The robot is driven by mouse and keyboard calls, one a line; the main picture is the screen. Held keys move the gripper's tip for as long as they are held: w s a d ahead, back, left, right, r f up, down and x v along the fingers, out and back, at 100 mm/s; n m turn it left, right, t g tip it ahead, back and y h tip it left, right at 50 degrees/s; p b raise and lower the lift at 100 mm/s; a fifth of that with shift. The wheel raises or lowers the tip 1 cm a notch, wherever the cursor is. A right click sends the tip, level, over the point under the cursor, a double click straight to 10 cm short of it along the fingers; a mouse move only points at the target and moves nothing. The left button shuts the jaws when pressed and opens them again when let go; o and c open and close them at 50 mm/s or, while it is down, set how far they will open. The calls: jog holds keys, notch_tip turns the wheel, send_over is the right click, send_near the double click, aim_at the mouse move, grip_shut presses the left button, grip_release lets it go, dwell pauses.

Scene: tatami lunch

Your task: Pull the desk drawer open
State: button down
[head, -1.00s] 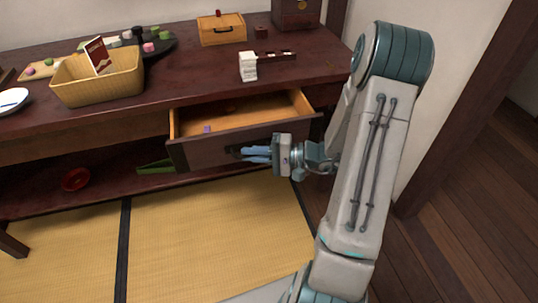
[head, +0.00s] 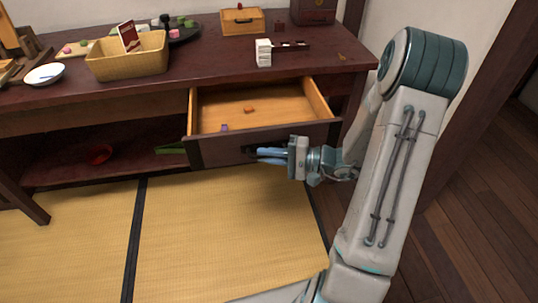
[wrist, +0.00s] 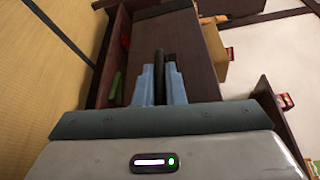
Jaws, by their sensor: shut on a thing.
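The desk drawer (head: 222,151) is open, pulled well out from the dark wooden desk (head: 205,62). Its light wood inside shows a small orange thing and a small purple thing. My gripper (head: 262,154) is at the drawer front in the head view, its blue fingers shut on the dark handle. In the wrist view my gripper (wrist: 160,82) has the black handle (wrist: 159,68) between its two fingers, against the drawer front (wrist: 196,60). The gripper hides part of the handle in the head view.
A wicker basket (head: 128,62) with a red packet, a white plate (head: 44,74), a small wooden box (head: 242,21) and a white stack (head: 263,52) stand on the desk. The tatami (head: 215,225) in front is clear.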

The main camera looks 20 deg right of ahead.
jog(key=c, duration=1.5)
grip_release()
jog(key=shift+d, duration=0.1)
jog(key=p+v, duration=0.2)
jog(key=v, duration=1.1)
jog(key=shift+s+d+p, duration=0.15)
jog(key=shift+d+p, duration=0.2)
jog(key=shift+r, duration=0.15)
jog(key=s+a+r+n+g+h+p, duration=0.2)
jog(key=s+a+r+g+h+p, duration=0.25)
jog(key=a+r+p, duration=0.35)
jog(key=s+a+r+n+g+h+p, duration=0.3)
jog(key=r+g+p, duration=0.25)
jog(key=r, duration=0.45)
jog(key=s+a+r+n+t+h+p, duration=0.1)
jog(key=r+t+h+p, duration=0.4)
jog(key=r+p, duration=0.8)
notch_tip(320, 180, up, 7)
jog(key=s+n+h, duration=0.1)
jog(key=s+h, duration=0.1)
jog(key=h, duration=0.1)
jog(key=shift+s+p, duration=0.2)
jog(key=shift+p, duration=0.2)
